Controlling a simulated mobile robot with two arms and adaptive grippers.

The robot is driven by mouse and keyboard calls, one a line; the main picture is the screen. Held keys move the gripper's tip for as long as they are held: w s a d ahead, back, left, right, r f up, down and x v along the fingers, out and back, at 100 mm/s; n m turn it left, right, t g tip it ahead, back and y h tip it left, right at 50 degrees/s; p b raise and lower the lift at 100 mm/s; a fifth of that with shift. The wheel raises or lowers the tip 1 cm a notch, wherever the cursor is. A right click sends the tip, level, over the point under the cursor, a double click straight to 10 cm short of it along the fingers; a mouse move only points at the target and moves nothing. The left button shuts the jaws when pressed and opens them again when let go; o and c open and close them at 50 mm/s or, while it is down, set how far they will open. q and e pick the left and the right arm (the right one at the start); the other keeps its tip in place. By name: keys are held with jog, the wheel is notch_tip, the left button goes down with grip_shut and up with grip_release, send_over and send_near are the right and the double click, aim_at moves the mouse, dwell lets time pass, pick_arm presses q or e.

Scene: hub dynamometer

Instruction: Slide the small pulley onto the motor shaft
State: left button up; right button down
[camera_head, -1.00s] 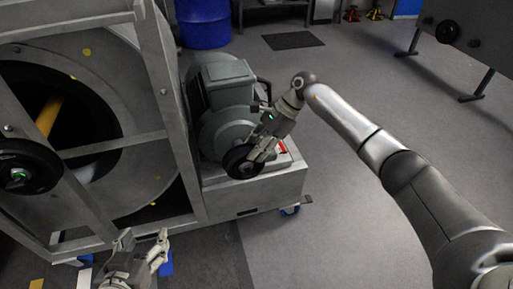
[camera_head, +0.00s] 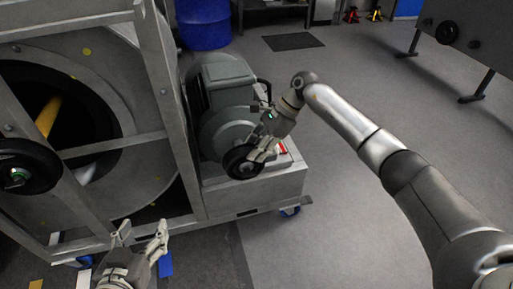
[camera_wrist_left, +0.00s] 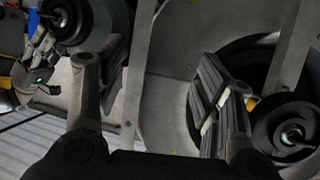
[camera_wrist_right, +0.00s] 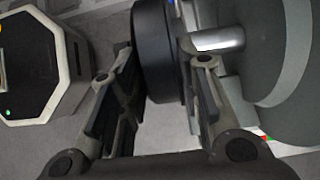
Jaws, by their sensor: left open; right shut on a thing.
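The small black pulley (camera_head: 242,162) is at the front of the grey motor (camera_head: 226,88) in the head view. My right gripper (camera_head: 262,153) is shut on the pulley's rim. In the right wrist view the pulley (camera_wrist_right: 158,50) sits between the fingers, and the silver motor shaft (camera_wrist_right: 217,39) shows between it and the motor face (camera_wrist_right: 290,60). A finger hides where shaft and pulley meet, so I cannot tell how far the pulley is on. My left gripper (camera_head: 141,236) is open and empty, low in front of the frame.
A large steel frame (camera_head: 168,110) holds a big drum, with a black wheel (camera_head: 25,167) on its front at left. The motor stands on a grey base (camera_head: 255,190). A blue barrel (camera_head: 203,22) stands behind.

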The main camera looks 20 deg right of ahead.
pick_arm(q)
jog(key=shift+w+d+r, duration=0.2)
jog(key=shift+r, duration=0.4)
pick_arm(e)
jog(key=shift+w+r, duration=0.1)
jog(key=shift+w, duration=0.1)
jog(key=c, duration=1.1)
grip_release()
jog(key=shift+w, duration=0.1)
pick_arm(q)
jog(key=shift+w+f, duration=0.1)
pick_arm(e)
jog(key=shift+o, duration=0.7)
jog(key=o, duration=0.3)
jog(key=shift+f, duration=0.2)
jog(key=shift+r, duration=0.1)
